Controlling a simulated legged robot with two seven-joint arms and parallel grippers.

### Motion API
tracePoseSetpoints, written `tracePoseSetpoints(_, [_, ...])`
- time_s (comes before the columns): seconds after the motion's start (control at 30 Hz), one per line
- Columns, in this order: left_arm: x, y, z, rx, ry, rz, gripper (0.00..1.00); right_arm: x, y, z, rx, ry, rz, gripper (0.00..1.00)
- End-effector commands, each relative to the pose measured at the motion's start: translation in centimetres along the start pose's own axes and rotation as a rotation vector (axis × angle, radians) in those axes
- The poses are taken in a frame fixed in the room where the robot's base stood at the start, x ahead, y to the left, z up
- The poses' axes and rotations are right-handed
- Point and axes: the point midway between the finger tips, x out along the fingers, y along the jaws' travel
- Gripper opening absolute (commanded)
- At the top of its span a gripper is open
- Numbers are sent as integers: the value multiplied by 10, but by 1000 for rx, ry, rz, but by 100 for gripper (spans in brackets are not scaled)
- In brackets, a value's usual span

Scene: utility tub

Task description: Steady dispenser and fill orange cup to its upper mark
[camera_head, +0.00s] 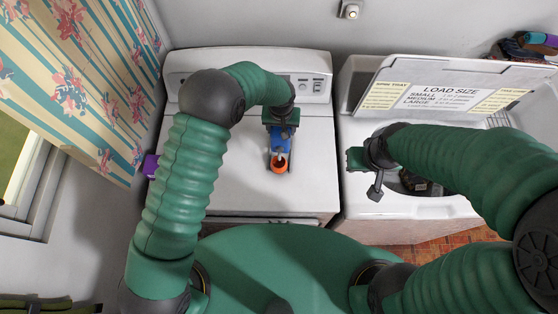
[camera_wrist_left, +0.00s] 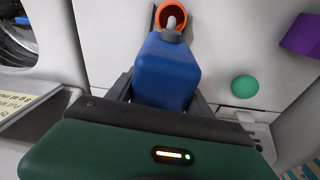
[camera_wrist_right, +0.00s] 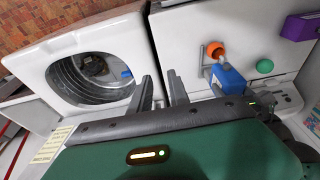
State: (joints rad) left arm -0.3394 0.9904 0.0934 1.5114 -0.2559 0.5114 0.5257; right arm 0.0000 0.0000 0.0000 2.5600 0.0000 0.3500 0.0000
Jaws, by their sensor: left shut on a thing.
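The blue dispenser (camera_head: 274,139) with its grey spout is on top of the left white machine. It also shows in the left wrist view (camera_wrist_left: 167,72) and the right wrist view (camera_wrist_right: 229,79). My left gripper (camera_head: 279,128) is shut on its body. The orange cup (camera_head: 281,166) is just in front of the spout, whose tip overlaps the cup's mouth; it also shows in the left wrist view (camera_wrist_left: 173,9) and right wrist view (camera_wrist_right: 214,50). Marks and fill level are not readable. My right gripper (camera_wrist_right: 160,88) is open and empty, above the right machine.
The right machine (camera_head: 357,213) has its lid (camera_head: 428,87) raised and its drum (camera_wrist_right: 92,75) open, with something dark inside. A purple box (camera_head: 150,166) is at the left machine's left edge. A green ball (camera_wrist_left: 245,86) is near the dispenser. The left machine's top is otherwise mostly clear.

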Motion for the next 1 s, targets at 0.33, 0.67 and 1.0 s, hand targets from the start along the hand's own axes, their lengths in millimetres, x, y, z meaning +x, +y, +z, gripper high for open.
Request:
tracePoseSetpoints(0.33, [-1,1,0,1,1,1,0,0,0,0,0,0,0,0])
tracePoseSetpoints(0.67, [-1,1,-1,1,2,1,0,0,0,0,0,0,0,0])
tracePoseSetpoints(1.0, [-1,1,-1,1,2,1,0,0,0,0,0,0,0,0])
